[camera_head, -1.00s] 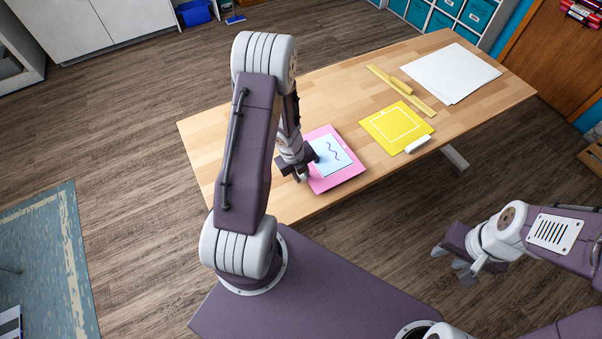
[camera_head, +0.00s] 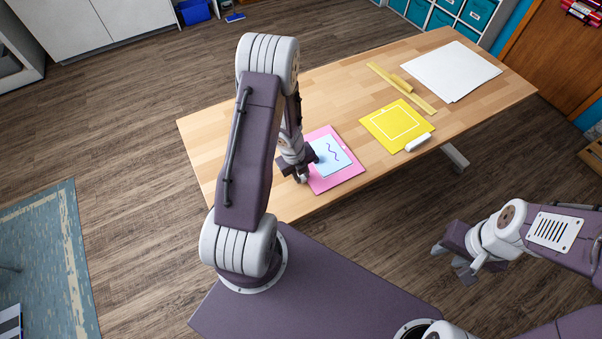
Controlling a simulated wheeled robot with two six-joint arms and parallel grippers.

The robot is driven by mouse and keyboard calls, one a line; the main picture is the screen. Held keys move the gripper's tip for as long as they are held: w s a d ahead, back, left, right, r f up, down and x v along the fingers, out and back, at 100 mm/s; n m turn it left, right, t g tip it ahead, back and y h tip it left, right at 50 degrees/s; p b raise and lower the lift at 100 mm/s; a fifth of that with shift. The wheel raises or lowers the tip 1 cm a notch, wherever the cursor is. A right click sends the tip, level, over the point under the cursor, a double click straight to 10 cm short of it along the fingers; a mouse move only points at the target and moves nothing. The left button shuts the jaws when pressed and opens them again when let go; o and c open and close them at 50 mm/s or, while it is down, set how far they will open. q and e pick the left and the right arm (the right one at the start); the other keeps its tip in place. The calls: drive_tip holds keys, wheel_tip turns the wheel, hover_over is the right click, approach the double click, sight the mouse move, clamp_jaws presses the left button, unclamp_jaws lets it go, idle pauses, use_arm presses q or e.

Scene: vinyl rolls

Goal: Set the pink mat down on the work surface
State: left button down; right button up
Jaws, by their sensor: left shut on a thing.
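The pink mat (camera_head: 352,176) is at the near edge of the wooden work surface (camera_head: 225,140), left of the yellow mat. A light blue sheet (camera_head: 333,157) with a dark wavy line lies on it. My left gripper (camera_head: 303,175) is shut on the mat's left edge; the fingertips are partly hidden by the gripper body. The mat looks flat and at or very near the surface; I cannot tell whether it fully touches. My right gripper (camera_head: 455,262) hangs empty over the floor right of the table, its fingers apart.
A yellow mat (camera_head: 377,118) with a white square outline lies to the right, with a white roll (camera_head: 418,143) at its near edge. Beyond are a yellow ruler-like strip (camera_head: 415,97) and white sheets (camera_head: 450,72). The table's far left part is clear.

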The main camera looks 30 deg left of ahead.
use_arm(q)
drive_tip(key=c, duration=1.1)
unclamp_jaws()
drive_tip(key=shift+c, duration=0.2)
drive_tip(key=o, duration=1.1)
drive_tip(key=shift+o, duration=0.2)
wheel_tip(320, 180, up, 9)
drive_tip(key=s+p, duration=0.1)
drive_tip(key=p, duration=0.7)
drive_tip(key=shift+a, duration=0.45)
drive_tip(key=shift+s+f, duration=0.1)
